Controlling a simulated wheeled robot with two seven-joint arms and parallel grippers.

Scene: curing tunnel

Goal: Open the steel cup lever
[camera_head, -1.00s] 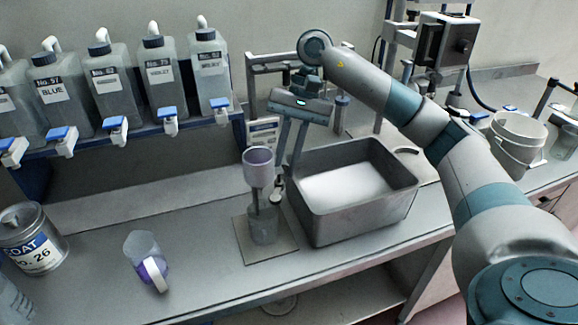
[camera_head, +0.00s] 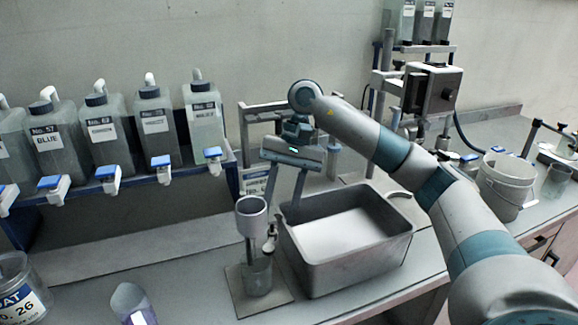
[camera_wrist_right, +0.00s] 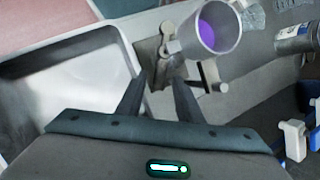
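My right gripper (camera_head: 284,206) points down just right of the cup. In the wrist view its two fingers (camera_wrist_right: 159,80) are apart with nothing between them, short of the lever. My left gripper is out of view.
A grey steel basin (camera_head: 350,262) stands close to the right of the cup stand. Several labelled bottles (camera_head: 118,132) with blue-handled taps sit on a rack to the left. A white bucket (camera_head: 505,185) is far right.

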